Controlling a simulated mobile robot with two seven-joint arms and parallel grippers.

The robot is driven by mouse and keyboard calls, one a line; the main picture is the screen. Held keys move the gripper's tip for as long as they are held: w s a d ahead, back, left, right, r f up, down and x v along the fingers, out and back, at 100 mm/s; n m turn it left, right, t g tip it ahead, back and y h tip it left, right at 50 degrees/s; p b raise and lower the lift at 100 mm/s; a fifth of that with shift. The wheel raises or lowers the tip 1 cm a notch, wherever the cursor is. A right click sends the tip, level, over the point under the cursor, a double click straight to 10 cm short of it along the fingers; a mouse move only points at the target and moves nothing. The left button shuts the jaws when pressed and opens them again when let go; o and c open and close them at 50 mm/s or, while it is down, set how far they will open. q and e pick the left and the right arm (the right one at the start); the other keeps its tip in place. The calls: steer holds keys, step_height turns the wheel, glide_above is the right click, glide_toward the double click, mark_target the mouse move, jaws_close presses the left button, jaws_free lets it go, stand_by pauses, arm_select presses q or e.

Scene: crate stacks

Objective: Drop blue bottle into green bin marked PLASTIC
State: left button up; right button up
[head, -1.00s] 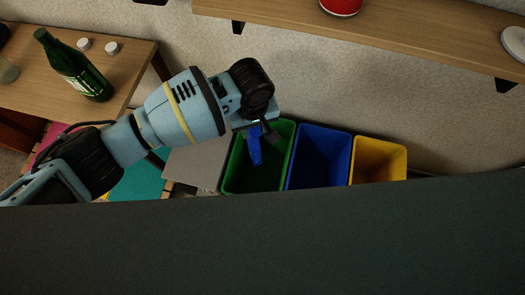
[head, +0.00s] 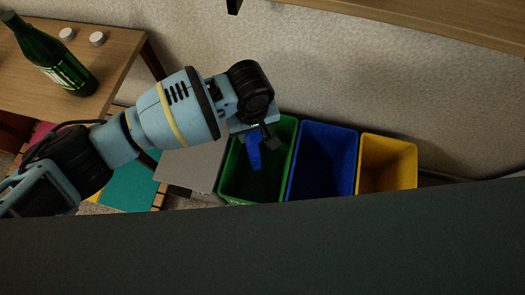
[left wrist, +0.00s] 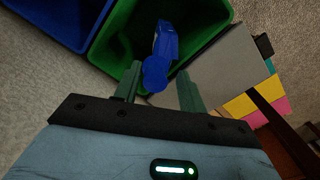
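The blue bottle (head: 253,151) is over the mouth of the green bin (head: 284,160), tilted, at the fingers of my left gripper (head: 263,138). In the left wrist view the bottle (left wrist: 166,42) lies beyond and between the two fingers (left wrist: 159,88). The fingers are spread, with a gap showing on each side of the bottle. The green bin (left wrist: 108,42) opens behind the bottle. Faint pale marks show low on its front, too small to read. My right gripper is out of view.
A blue bin (head: 322,128) and a yellow bin (head: 389,142) stand right of the green one. A grey board or box top (head: 187,170) lies to its left. A table (head: 112,65) at left holds a green glass bottle (head: 52,58) and small white caps (head: 97,39). A shelf (head: 430,22) juts from the wall.

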arm_select(q)
steer(key=o, duration=0.4)
steer(key=shift+c, duration=0.2)
step_height(320, 180, up, 8)
steer(key=p, duration=0.3)
steer(key=shift+f, duration=0.1)
steer(key=shift+s, duration=0.1)
stand_by(0.4)
